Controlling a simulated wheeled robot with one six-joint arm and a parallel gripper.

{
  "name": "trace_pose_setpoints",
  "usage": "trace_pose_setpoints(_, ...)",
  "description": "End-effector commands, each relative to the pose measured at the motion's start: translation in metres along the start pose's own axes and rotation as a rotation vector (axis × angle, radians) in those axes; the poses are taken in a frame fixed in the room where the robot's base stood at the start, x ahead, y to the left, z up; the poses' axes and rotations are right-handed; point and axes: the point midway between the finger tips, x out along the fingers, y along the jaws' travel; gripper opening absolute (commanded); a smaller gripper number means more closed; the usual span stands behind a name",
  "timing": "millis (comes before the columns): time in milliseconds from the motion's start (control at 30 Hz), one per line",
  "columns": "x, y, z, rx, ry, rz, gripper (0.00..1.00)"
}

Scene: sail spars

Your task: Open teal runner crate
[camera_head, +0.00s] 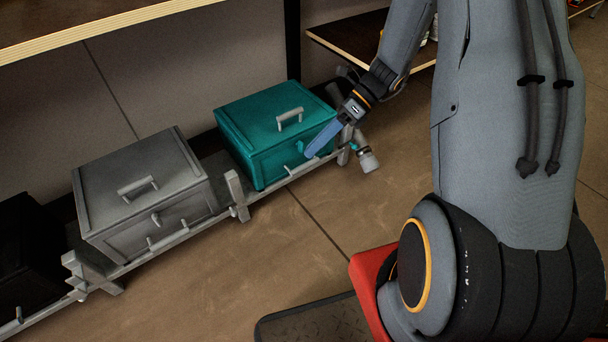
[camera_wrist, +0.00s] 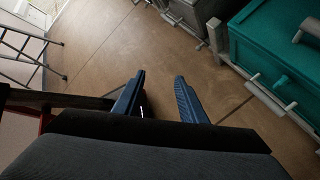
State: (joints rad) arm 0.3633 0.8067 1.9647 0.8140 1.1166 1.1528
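The teal runner crate (camera_head: 262,139) sits on a grey rail rack at the centre of the head view. Its lid is closed, with a bar handle (camera_head: 290,118) on top and a small teal knob on its front. It also shows at the upper right of the wrist view (camera_wrist: 285,50), with a front knob (camera_wrist: 284,84). My gripper (camera_head: 308,153) overlaps the crate's front right in the head view. In the wrist view its two blue fingers (camera_wrist: 158,92) are apart with nothing between them, and the crate lies off to their right.
A grey crate (camera_head: 140,178) and a black crate (camera_head: 28,250) stand left of the teal one along the same rack (camera_head: 175,238). A wooden shelf (camera_head: 90,22) overhangs at the upper left. The brown floor (camera_head: 290,250) in front is mostly clear. A grey metal frame (camera_wrist: 30,48) stands at the wrist view's left.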

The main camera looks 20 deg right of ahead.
Motion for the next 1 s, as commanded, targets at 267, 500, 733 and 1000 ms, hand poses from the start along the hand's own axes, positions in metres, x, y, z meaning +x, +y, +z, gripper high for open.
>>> trace_pose_setpoints(267, 0.045, -0.124, -0.035, 0.455, -0.277, 0.071, 0.38)
trace_pose_setpoints(500, 0.071, -0.224, -0.070, 0.808, -0.520, 0.182, 0.38)
trace_pose_setpoints(733, 0.084, -0.293, -0.103, 1.040, -0.699, 0.295, 0.38)
trace_pose_setpoints(1000, 0.089, -0.313, -0.109, 1.112, -0.760, 0.342, 0.38)
